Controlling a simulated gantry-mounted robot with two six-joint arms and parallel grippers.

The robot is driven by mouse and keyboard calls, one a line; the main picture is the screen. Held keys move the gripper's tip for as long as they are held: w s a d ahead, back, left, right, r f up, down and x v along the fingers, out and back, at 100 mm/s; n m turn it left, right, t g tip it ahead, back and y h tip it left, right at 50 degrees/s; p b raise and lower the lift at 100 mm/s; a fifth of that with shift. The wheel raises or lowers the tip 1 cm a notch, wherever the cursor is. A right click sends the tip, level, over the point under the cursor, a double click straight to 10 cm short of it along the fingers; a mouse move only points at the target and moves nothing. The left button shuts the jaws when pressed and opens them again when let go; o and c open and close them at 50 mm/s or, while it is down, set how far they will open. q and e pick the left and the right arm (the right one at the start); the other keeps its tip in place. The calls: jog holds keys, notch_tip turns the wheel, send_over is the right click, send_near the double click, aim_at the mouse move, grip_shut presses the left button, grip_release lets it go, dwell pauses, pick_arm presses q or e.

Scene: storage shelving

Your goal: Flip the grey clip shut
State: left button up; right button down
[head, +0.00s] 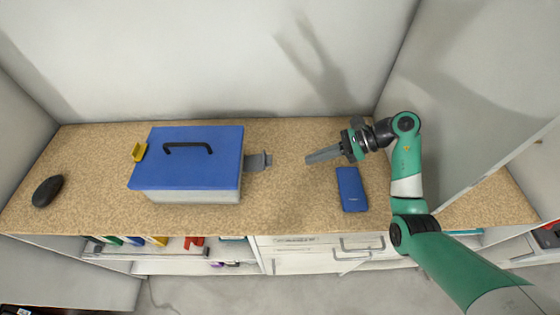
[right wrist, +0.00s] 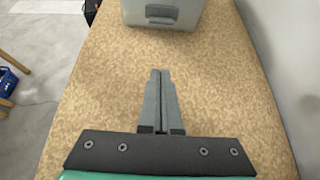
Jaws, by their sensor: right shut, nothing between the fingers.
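A box with a blue lid (head: 190,158) and a pale body (head: 195,197) stands on the wooden counter, lid down. The grey clip (head: 258,161) sticks out from the box's right side, swung away from the wall. It also shows in the right wrist view (right wrist: 160,14) at the top, on the box's near face. A yellow clip (head: 138,151) is on the box's left side. My right gripper (head: 308,159) is shut and empty, pointing at the grey clip with a gap of bare counter between. It also shows in the right wrist view (right wrist: 160,72). My left gripper is not in view.
A blue flat case (head: 351,189) lies on the counter just below my right gripper. A dark rounded object (head: 47,191) lies at the far left. A wall rises behind the counter. Shelves with books and drawers (head: 300,262) are below its front edge.

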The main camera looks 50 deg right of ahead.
aim_at(257, 161)
jog(key=x, duration=0.9)
jog(key=shift+a, duration=0.1)
jog(key=r, duration=0.2)
jog(key=w+p, duration=0.1)
jog(key=shift+a+r, duration=0.4)
jog(key=shift+w+a+r, duration=0.1)
jog(key=shift+r, duration=0.25)
